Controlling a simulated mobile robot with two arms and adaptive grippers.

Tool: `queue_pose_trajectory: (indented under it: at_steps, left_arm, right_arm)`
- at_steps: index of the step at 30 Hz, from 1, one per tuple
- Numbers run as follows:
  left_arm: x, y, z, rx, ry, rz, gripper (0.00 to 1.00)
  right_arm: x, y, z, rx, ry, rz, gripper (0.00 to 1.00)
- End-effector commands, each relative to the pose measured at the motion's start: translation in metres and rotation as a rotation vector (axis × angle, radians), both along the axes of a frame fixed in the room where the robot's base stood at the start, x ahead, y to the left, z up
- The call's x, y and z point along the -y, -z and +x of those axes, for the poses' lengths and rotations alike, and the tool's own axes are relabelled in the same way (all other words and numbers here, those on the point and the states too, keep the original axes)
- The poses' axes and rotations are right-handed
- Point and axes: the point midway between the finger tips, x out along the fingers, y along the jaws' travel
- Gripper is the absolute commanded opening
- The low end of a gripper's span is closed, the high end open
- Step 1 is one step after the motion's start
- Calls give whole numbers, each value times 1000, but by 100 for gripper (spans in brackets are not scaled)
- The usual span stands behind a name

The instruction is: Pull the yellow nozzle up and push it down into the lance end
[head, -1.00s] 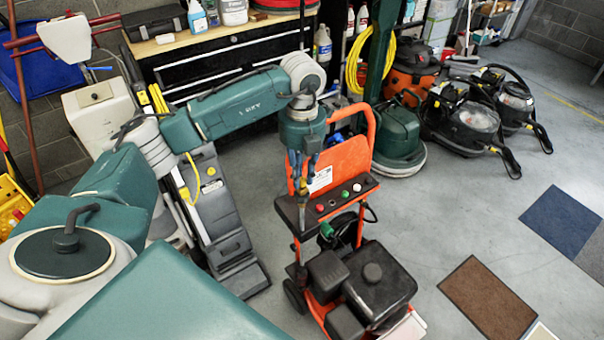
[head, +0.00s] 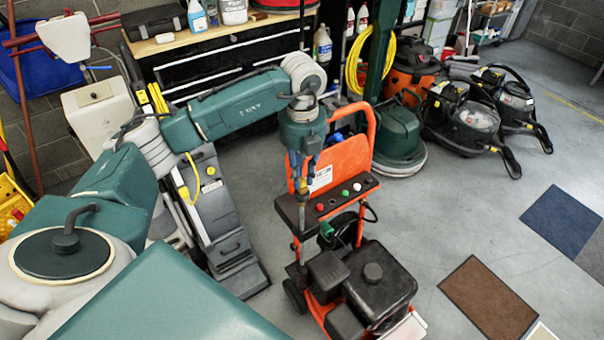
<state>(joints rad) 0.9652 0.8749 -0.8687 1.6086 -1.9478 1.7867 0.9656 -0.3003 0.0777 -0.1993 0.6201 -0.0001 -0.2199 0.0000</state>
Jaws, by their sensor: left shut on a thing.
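My left gripper (head: 302,172) hangs straight down in front of the orange panel of a pressure washer cart (head: 345,160). Its blue fingers are shut on a small yellowish piece, which looks like the yellow nozzle (head: 302,185); the fingers hide most of it. Just below, the thin upright lance (head: 302,218) stands at the left end of the cart's dark console. Whether the nozzle touches the lance end is too small to tell. My right gripper is out of view.
The console (head: 335,203) carries red, green and other coloured knobs. A black engine block (head: 375,285) sits low on the cart. A grey upright floor machine (head: 215,215) stands close left. A green floor scrubber (head: 398,145) stands behind. Floor to the right is open, with mats (head: 490,298).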

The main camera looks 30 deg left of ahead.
Motion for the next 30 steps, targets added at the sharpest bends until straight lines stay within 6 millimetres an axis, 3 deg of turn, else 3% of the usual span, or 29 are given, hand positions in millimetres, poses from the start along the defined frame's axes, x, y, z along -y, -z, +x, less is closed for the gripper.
queue_pose_trajectory:
  at_steps: [5, 6, 9, 20, 23, 30]
  left_arm:
    - [0, 5, 0, 0, 0, 1, 0]
    - [0, 4, 0, 0, 0, 0, 22]
    - [0, 4, 0, 0, 0, 0, 40]
    - [0, -1, 1, 2, 0, 0, 40]
    - [0, -14, 1, 4, 0, -1, 40]
    - [0, -64, 2, 7, 0, 0, 40]
  right_arm:
    - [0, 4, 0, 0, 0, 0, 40]
    - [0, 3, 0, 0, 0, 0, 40]
    - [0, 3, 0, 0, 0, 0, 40]
    - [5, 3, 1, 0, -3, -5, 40]
    - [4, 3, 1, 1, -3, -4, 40]
    - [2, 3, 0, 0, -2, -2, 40]
